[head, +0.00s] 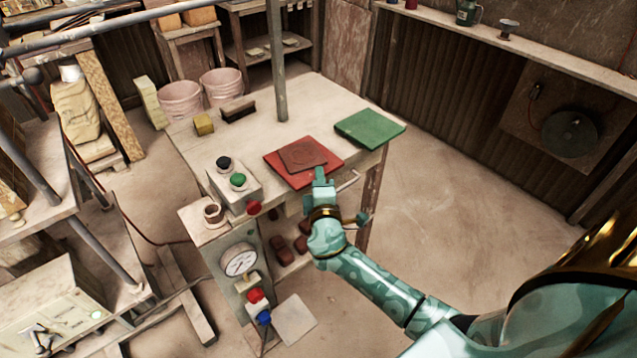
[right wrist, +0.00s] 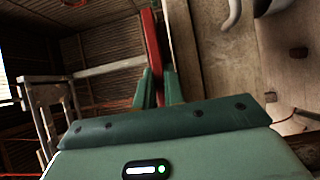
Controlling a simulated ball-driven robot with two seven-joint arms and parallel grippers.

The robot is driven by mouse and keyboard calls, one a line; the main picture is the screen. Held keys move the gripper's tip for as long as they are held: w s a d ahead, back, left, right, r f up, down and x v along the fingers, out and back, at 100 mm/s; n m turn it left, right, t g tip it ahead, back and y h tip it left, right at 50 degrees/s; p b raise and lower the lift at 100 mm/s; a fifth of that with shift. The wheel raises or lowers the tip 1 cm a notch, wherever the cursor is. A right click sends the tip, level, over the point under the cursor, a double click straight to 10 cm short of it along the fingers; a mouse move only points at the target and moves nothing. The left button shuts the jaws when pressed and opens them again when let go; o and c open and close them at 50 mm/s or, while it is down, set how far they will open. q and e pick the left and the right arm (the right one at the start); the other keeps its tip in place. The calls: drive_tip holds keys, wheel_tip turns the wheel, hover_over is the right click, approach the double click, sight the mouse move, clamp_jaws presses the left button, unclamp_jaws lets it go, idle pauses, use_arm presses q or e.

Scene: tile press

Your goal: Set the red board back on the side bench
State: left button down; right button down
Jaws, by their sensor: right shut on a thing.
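The red board (head: 278,170) is flat over the pale bench (head: 240,132), with a smaller red-brown tile (head: 303,155) lying on it. My right gripper (head: 320,175) is shut on the board's near edge. In the right wrist view the red board (right wrist: 152,45) shows edge-on between the two green fingers of my right gripper (right wrist: 158,88). I cannot tell whether the board touches the bench top or is held just above it. My left gripper is not in view.
A green board (head: 370,128) lies to the right on the bench. A button box (head: 234,183) stands to the left, and a yellow block (head: 203,124) and a dark brush-like block (head: 238,109) lie behind. A grey upright post (head: 277,65) rises at the bench's back.

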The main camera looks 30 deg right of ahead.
drive_tip(key=shift+f, duration=0.1)
drive_tip(key=shift+f, duration=0.15)
drive_tip(key=c, duration=1.5)
unclamp_jaws()
